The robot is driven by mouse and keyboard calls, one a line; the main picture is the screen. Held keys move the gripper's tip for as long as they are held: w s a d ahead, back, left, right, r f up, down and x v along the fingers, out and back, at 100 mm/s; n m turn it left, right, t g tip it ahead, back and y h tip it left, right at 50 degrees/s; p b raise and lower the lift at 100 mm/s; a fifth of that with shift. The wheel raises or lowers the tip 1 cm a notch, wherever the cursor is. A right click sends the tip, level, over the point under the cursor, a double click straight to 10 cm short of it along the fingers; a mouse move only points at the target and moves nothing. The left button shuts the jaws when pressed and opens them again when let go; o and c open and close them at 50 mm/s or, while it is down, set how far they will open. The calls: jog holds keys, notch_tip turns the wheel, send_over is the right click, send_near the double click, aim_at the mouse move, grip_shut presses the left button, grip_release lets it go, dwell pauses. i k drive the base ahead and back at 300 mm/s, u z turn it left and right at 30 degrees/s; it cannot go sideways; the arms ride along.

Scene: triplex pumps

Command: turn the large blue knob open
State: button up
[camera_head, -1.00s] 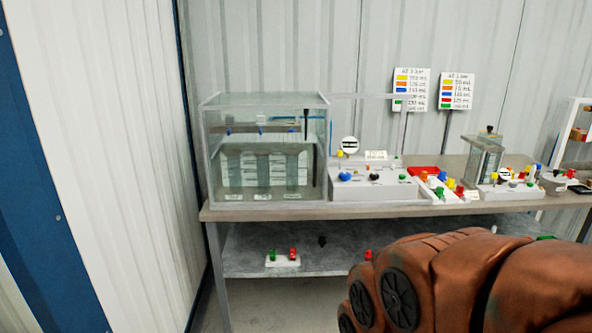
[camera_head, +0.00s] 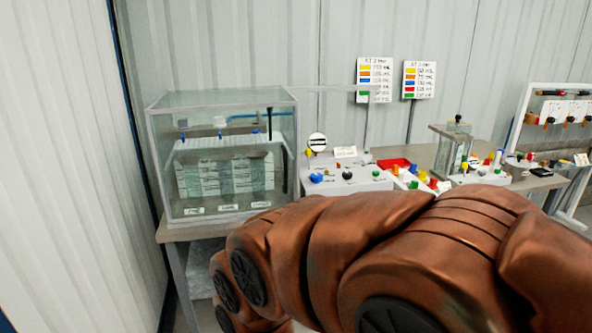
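The large blue knob (camera_head: 316,178) sits at the front left of a pale grey control panel (camera_head: 352,184) on the bench, just right of the glass tank. The knob is small in this view and its turn position cannot be read. My copper-coloured arm crosses the lower right and middle of the picture, in front of the bench. My gripper does not show in the frame, so its fingers and its distance from the knob are hidden.
A glass tank (camera_head: 222,152) stands at the bench's left end. A red tray (camera_head: 394,164), small coloured knobs and a glass box (camera_head: 453,150) stand to the right. Two colour-chart signs (camera_head: 375,80) rise behind. A white rack (camera_head: 560,112) stands far right.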

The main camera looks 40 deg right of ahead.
aim_at(316, 176)
jog(key=z, duration=0.4)
jog(key=i, duration=0.65)
jog(key=z, duration=0.95)
jog(key=i, duration=0.25)
jog(key=z, duration=0.25)
